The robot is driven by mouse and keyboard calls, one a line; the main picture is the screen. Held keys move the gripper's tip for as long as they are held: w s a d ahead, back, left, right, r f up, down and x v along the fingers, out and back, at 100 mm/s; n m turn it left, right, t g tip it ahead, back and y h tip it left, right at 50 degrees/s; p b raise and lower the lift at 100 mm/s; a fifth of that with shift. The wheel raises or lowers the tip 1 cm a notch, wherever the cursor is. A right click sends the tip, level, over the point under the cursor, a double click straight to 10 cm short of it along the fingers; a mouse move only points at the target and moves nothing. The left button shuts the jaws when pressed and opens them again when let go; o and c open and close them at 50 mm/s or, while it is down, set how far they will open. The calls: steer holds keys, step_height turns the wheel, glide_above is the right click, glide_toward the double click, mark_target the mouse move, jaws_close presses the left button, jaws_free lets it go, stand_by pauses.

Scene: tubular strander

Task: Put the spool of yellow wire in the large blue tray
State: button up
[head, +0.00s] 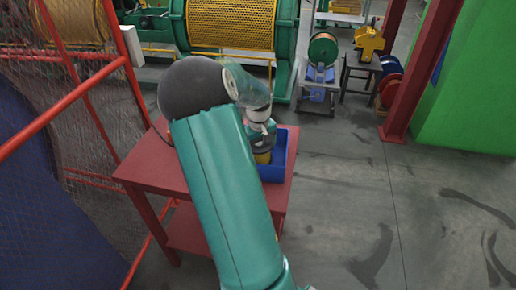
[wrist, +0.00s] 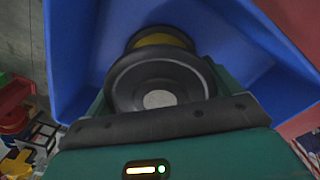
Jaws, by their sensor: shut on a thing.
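The spool of yellow wire (wrist: 160,42) has dark flanges, one facing the wrist camera, with a band of yellow between them. My gripper (head: 262,148) is shut on the spool; in the wrist view its teal fingers sit on either side of the near flange. The large blue tray (head: 279,168) stands on a red table. In the wrist view, the tray's blue walls (wrist: 78,60) surround the spool on the far and both sides. In the head view, a bit of yellow shows below my gripper at the tray. I cannot tell whether the spool touches the tray floor.
The red table (head: 150,165) has a lower shelf. A red-framed mesh fence (head: 85,130) stands close on the left. Green machinery with a yellow mesh drum (head: 232,24) is behind. A red post (head: 415,70) and open grey floor (head: 350,190) are on the right.

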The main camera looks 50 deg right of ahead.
steer(key=shift+w+f, duration=0.15)
steer(key=o, duration=1.3)
steer(key=shift+f, duration=0.15)
steer(key=shift+c, duration=0.2)
